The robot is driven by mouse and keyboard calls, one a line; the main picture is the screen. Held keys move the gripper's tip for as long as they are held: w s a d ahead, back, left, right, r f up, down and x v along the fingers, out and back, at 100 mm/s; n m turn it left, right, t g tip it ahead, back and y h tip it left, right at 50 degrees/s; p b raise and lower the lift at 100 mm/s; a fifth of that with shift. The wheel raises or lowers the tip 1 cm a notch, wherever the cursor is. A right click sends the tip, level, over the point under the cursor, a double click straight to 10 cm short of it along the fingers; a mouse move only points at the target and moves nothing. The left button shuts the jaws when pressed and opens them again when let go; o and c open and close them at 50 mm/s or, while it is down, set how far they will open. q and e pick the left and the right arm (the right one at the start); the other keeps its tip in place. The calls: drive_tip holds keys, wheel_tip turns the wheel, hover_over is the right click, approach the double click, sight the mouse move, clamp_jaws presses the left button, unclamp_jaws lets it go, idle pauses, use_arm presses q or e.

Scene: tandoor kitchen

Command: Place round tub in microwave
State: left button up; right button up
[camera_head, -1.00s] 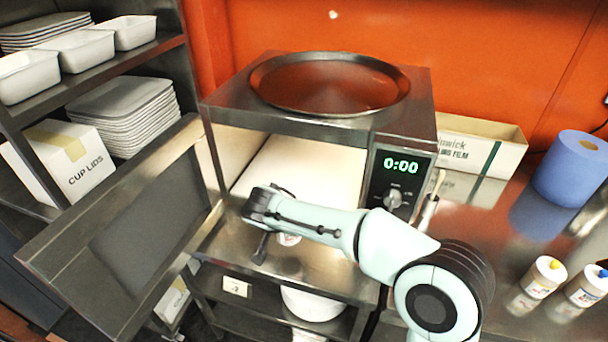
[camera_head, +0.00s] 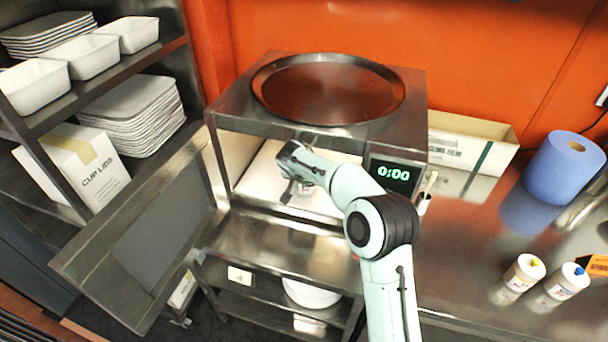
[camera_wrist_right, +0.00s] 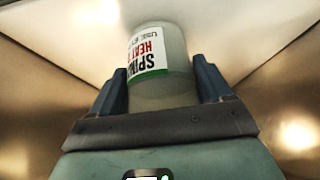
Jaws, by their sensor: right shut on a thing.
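The microwave (camera_head: 232,112) stands on the counter with its door (camera_head: 150,245) swung wide open to the left. Its display (camera_head: 391,173) reads 0:00. My right gripper (camera_head: 300,186) reaches into the front of the open cavity, mostly hidden by my own wrist. In the right wrist view my right gripper (camera_wrist_right: 165,92) is shut on the round tub (camera_wrist_right: 176,70), a pale translucent tub with a white, red and green label, between two dark fingers. The pale cavity floor and metal walls surround it there. I cannot tell whether the tub touches the floor. My left gripper is not in view.
A wide round metal tray (camera_head: 328,90) lies on top of the microwave. A shelf rack with white trays (camera_head: 135,113) is on the left. A box (camera_head: 468,141), a blue roll (camera_head: 563,168) and two bottles (camera_head: 523,279) stand on the right counter.

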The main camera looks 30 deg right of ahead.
drive_tip(key=shift+f, duration=0.3)
drive_tip(key=shift+s+a+r, duration=0.1)
drive_tip(key=shift+s+a, duration=0.05)
drive_tip(key=shift+s, duration=0.2)
drive_tip(key=shift+f, duration=0.25)
drive_tip(key=o, duration=1.2)
drive_tip(key=shift+r, duration=0.25)
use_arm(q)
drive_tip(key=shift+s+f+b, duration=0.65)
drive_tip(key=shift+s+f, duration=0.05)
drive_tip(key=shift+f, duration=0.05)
use_arm(e)
drive_tip(key=v, duration=0.7)
drive_tip(key=shift+r, duration=0.2)
